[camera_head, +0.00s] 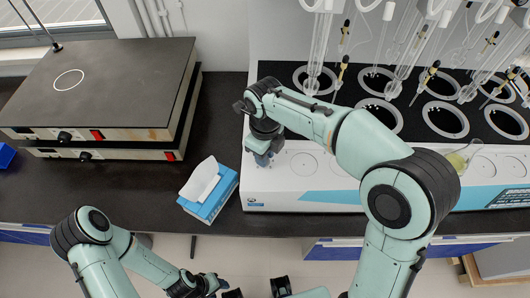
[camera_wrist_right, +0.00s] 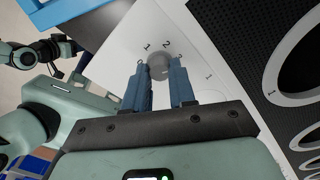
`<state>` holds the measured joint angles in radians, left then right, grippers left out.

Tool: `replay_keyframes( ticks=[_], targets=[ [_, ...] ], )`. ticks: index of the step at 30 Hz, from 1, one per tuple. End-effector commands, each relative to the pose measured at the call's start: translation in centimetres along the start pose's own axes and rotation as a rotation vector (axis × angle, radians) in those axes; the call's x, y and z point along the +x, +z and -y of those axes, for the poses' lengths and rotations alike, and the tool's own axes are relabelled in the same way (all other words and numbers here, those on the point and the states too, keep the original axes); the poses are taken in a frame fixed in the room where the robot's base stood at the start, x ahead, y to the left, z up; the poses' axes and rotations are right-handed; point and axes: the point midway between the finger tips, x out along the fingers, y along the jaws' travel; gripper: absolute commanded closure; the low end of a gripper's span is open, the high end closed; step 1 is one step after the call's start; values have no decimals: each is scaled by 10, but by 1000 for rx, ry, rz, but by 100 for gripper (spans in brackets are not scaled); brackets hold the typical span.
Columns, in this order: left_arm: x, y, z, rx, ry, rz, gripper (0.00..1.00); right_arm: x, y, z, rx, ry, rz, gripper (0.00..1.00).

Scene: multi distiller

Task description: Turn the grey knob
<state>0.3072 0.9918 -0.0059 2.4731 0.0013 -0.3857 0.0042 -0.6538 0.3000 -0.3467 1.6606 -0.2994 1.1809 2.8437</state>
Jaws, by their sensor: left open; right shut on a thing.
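The grey knob (camera_wrist_right: 159,66) is a round, grey dial on the white front panel of the distiller (camera_head: 300,192), with printed marks 1 and 2 beside it. My right gripper (camera_wrist_right: 161,76) is shut on the knob, its two blue fingers on either side of it. In the head view my right gripper (camera_head: 263,158) is at the left end of the panel and hides the knob. My left gripper (camera_head: 217,283) is low in the head view, away from the distiller, open with nothing visible in it.
Glass flasks and tubes stand above the distiller's round heating wells (camera_head: 445,119). A blue tissue box (camera_head: 212,203) stands just left of the distiller. A dark hotplate unit (camera_head: 105,85) sits further left. The black bench (camera_head: 120,200) is clear in front of it.

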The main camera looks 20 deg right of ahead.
Motion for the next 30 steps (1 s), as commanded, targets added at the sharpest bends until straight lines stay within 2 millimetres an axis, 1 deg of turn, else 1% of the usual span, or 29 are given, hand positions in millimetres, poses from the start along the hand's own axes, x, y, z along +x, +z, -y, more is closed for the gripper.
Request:
replay_keyframes(
  ticks=[8, 9, 11, 19, 23, 26, 30],
  targets=[
    [0, 0, 0, 0, 0, 0, 51, -1, 0, 0, 0, -1, 2, 100],
    [0, 0, 0, 0, 0, 0, 51, -1, 0, 0, -1, -1, 2, 69],
    [0, 0, 0, 0, 0, 0, 51, -1, 0, 0, -1, -1, 2, 50],
    [0, 0, 0, 0, 0, 0, 51, 0, 0, 0, -1, -1, 1, 50],
    [-2, 0, -1, 0, 0, -1, 51, -8, 1, 0, -1, -1, 3, 50],
    [-4, -2, -2, 1, 1, -3, 51, -22, 1, 0, -1, -2, 6, 50],
    [-10, -4, -5, 2, 2, -7, 51, -54, 2, 1, -1, -3, 7, 50]
  ],
)
